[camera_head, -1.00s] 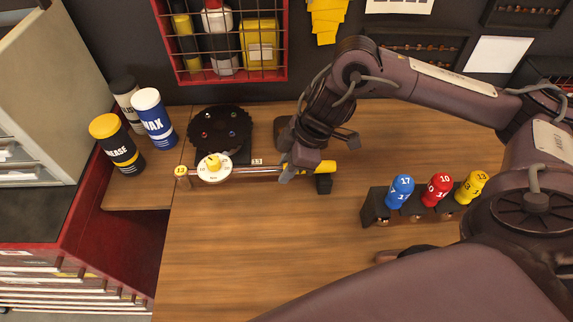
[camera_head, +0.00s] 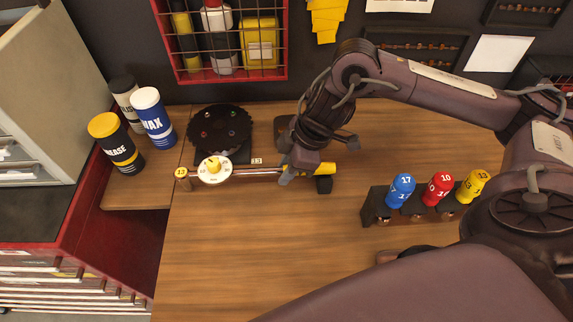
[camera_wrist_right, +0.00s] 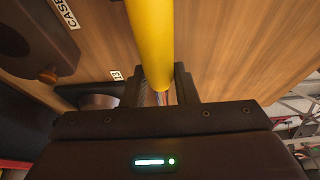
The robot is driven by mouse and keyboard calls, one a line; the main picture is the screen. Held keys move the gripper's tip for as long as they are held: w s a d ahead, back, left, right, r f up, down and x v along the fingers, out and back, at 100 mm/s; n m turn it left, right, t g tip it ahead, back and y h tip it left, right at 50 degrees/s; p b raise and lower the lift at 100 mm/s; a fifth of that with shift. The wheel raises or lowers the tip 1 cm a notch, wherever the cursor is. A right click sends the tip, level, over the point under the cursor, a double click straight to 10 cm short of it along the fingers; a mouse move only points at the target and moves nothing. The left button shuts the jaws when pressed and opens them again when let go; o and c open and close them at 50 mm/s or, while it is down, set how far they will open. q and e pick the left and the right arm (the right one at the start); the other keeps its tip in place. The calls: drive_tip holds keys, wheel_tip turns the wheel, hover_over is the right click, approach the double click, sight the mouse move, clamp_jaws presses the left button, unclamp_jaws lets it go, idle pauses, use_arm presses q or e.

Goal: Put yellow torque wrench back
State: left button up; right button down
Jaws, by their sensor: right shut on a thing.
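The yellow torque wrench (camera_head: 256,172) lies level, left to right, near the back of the wooden bench. It has a yellow handle at its right end, a round white dial with a yellow centre, and a yellow-marked head numbered 13 at its left end. My right gripper (camera_head: 291,175) is shut on the wrench near its handle. In the right wrist view the yellow handle (camera_wrist_right: 150,40) runs between the fingers of my right gripper (camera_wrist_right: 160,90). A small black support block (camera_head: 324,184) is under or beside the handle end; I cannot tell if they touch. My left gripper is not in view.
A dark toothed disc (camera_head: 220,128) stands just behind the wrench. A black rack (camera_head: 376,206) with blue, red and yellow numbered sockets is at the right. Grease, wax and another canister (camera_head: 116,143) stand at the left.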

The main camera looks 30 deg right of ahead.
drive_tip(key=shift+f+b, duration=0.3)
drive_tip(key=shift+f, duration=0.2)
idle(0.8)
drive_tip(key=c, duration=1.1)
unclamp_jaws()
drive_tip(key=shift+o, duration=0.2)
drive_tip(key=v, duration=0.7)
drive_tip(key=shift+r+b, duration=0.35)
drive_tip(key=shift+r, duration=0.05)
drive_tip(key=shift+s, duration=0.1)
